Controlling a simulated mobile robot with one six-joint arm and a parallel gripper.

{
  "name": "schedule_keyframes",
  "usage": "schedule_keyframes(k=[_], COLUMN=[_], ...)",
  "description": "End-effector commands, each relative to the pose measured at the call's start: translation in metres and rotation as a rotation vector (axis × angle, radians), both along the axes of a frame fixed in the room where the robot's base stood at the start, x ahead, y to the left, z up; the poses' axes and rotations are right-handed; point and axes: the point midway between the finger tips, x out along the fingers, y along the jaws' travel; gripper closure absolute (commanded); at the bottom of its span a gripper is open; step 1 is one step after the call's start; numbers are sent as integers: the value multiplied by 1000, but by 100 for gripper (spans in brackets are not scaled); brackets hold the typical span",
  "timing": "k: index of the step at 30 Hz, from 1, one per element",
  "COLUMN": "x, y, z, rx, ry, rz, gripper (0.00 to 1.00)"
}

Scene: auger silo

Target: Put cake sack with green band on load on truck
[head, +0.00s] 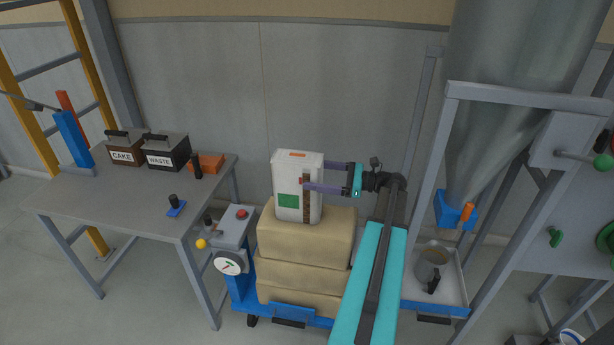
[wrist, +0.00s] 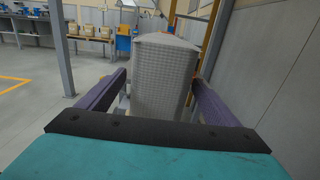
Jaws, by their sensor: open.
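A white woven sack (head: 309,168) with a green patch and a brown vertical strip on its front stands upright on top of a stack of tan sacks (head: 306,243). The stack rests on the blue truck (head: 290,311). My gripper (head: 314,175) is open at the right side of the white sack, with one purple finger across its front and the other at its back. In the wrist view the white sack (wrist: 165,75) stands between the two fingers, and its lower part is hidden by my gripper. Contact cannot be told.
A grey table (head: 130,205) at left holds a CAKE box (head: 126,153), a WASTE box (head: 166,157) and an orange block (head: 206,163). A scale post with a dial (head: 230,263) stands beside the stack. The silo (head: 510,90) and its frame are at right, above a tray with a bucket (head: 430,266).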

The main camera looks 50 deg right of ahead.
Motion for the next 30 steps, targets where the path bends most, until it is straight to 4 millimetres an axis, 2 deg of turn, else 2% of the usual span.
schedule_keyframes(k=[6,30], x=[-10,-10], y=[-6,-6], z=[0,1], rx=[0,-1], ry=[0,-2], rz=[1,1], gripper=[15,15])
